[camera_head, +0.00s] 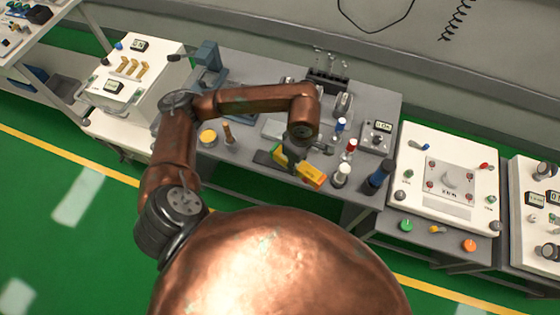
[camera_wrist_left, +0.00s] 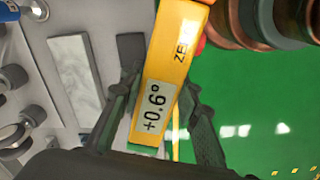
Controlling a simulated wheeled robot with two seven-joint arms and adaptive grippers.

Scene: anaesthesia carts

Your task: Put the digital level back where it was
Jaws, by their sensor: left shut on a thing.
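The digital level (camera_head: 314,178) is a yellow-orange bar. My left gripper (camera_head: 292,166) is shut on it near the front edge of the grey bench (camera_head: 240,165). In the left wrist view the level (camera_wrist_left: 176,45) runs up between the fingers of my left gripper (camera_wrist_left: 155,115), and its display reads +0.6°. It seems to be held above the bench edge, with green floor beside it. A dark flat pad (camera_head: 263,158) lies on the bench just left of the level, and also shows in the wrist view (camera_wrist_left: 130,50). My right gripper is not in view.
A pale marbled block (camera_wrist_left: 75,75) lies beside the pad. Bottles with white (camera_head: 341,174), red (camera_head: 350,147) and dark blue (camera_head: 378,177) parts stand right of the level. A yellow-topped jar (camera_head: 208,137) stands at left. A rack (camera_head: 328,78) stands behind.

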